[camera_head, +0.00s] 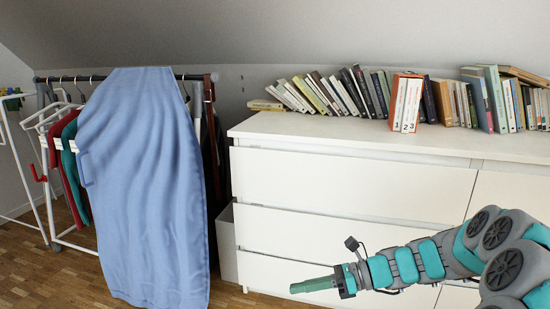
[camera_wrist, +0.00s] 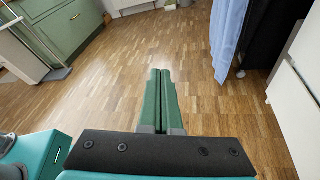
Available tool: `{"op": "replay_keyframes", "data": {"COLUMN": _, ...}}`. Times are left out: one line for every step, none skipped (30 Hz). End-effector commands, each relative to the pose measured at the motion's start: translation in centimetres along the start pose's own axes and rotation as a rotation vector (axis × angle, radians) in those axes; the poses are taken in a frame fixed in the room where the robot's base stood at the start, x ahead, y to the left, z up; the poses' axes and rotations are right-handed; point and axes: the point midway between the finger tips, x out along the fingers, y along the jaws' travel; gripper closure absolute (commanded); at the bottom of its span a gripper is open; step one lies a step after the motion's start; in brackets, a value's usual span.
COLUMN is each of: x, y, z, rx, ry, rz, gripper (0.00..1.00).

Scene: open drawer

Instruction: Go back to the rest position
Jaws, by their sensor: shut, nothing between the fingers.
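My gripper (camera_head: 312,285) is in front of the white dresser in the head view, at the lower middle, pointing left. In the wrist view my gripper (camera_wrist: 160,74) has its two green fingers pressed together with nothing between them. It hangs in free air above the wooden floor. The white dresser (camera_head: 330,181) stands behind the arm, and its visible drawer fronts look closed. My arm covers part of its lower right drawers.
A blue cloth (camera_head: 145,190) hangs on a clothes rack (camera_head: 60,78) at the left. Several books (camera_head: 335,95) stand on the dresser top. A pale bin (camera_head: 226,245) is beside the dresser. The wooden floor (camera_wrist: 120,100) below the gripper is clear. A green cabinet (camera_wrist: 65,28) shows in the wrist view.

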Motion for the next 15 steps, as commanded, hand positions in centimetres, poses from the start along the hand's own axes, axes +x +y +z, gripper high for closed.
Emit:
{"op": "replay_keyframes", "data": {"x": 0.7, "y": 2.2, "z": 0.8, "rx": -0.082, "ry": 0.055, "rz": 0.029, "gripper": 1.00}}
{"op": "replay_keyframes", "data": {"x": 1.1, "y": 3.4, "z": 0.9, "rx": -0.129, "ry": 0.087, "rz": 0.049, "gripper": 1.00}}
{"op": "replay_keyframes", "data": {"x": 1.5, "y": 5.0, "z": 0.9, "rx": -0.192, "ry": 0.128, "rz": 0.074, "gripper": 1.00}}
{"op": "replay_keyframes", "data": {"x": 1.8, "y": 6.2, "z": 0.9, "rx": -0.241, "ry": 0.159, "rz": 0.094, "gripper": 1.00}}
{"op": "replay_keyframes", "data": {"x": 2.0, "y": 7.3, "z": 0.8, "rx": -0.287, "ry": 0.191, "rz": 0.115, "gripper": 1.00}}
{"op": "replay_keyframes", "data": {"x": 2.2, "y": 8.7, "z": 0.7, "rx": -0.351, "ry": 0.233, "rz": 0.141, "gripper": 1.00}}
{"op": "replay_keyframes", "data": {"x": 2.3, "y": 9.8, "z": 0.6, "rx": -0.400, "ry": 0.264, "rz": 0.161, "gripper": 1.00}}
{"op": "replay_keyframes", "data": {"x": 2.4, "y": 10.8, "z": 0.5, "rx": -0.446, "ry": 0.294, "rz": 0.181, "gripper": 1.00}}
{"op": "replay_keyframes", "data": {"x": 2.4, "y": 12.2, "z": 0.2, "rx": -0.507, "ry": 0.333, "rz": 0.211, "gripper": 1.00}}
{"op": "replay_keyframes", "data": {"x": 2.4, "y": 13.2, "z": 0.0, "rx": -0.554, "ry": 0.365, "rz": 0.233, "gripper": 1.00}}
{"op": "replay_keyframes", "data": {"x": 2.3, "y": 14.2, "z": -0.3, "rx": -0.598, "ry": 0.394, "rz": 0.256, "gripper": 1.00}}
{"op": "replay_keyframes", "data": {"x": 2.2, "y": 15.4, "z": -0.6, "rx": -0.657, "ry": 0.432, "rz": 0.286, "gripper": 1.00}}
{"op": "replay_keyframes", "data": {"x": 2.0, "y": 16.3, "z": -0.9, "rx": -0.703, "ry": 0.462, "rz": 0.309, "gripper": 1.00}}
{"op": "replay_keyframes", "data": {"x": 1.7, "y": 17.2, "z": -1.1, "rx": -0.748, "ry": 0.492, "rz": 0.332, "gripper": 1.00}}
{"op": "replay_keyframes", "data": {"x": 1.4, "y": 18.2, "z": -1.6, "rx": -0.804, "ry": 0.531, "rz": 0.363, "gripper": 1.00}}
